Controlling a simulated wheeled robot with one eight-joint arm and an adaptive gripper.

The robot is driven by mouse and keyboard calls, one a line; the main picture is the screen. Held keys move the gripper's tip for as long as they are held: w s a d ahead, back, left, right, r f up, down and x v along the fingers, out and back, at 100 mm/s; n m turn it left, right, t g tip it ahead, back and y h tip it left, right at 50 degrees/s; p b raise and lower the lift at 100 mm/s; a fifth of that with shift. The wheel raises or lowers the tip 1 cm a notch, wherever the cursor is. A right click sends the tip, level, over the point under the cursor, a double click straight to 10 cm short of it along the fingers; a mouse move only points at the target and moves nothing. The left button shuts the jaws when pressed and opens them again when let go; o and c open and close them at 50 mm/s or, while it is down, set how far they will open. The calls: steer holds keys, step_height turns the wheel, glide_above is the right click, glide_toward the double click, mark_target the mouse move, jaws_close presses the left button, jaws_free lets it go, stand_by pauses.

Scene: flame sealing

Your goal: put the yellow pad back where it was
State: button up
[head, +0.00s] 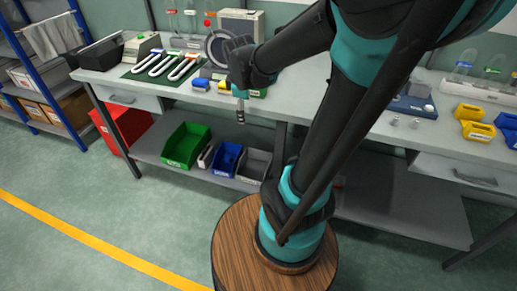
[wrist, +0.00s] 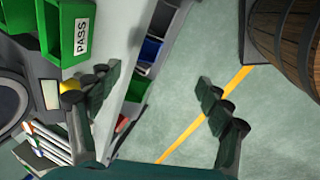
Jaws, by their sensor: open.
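In the head view my gripper (head: 240,108) hangs at the bench's front edge, pointing down. In the wrist view a pale yellow square (wrist: 52,94) and a rounded yellow piece (wrist: 70,84) show beside the left finger. I cannot tell which of these is the yellow pad.
A green bin marked PASS (wrist: 80,38) is near the left finger.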

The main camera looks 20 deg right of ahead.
steer(key=s+d+f+m+y, duration=0.1)
steer(key=s+f+m, duration=0.8)
steer(key=s+m, duration=0.4)
steer(key=shift+d, duration=0.2)
steer(key=shift+w, duration=0.1)
stand_by(1.2)
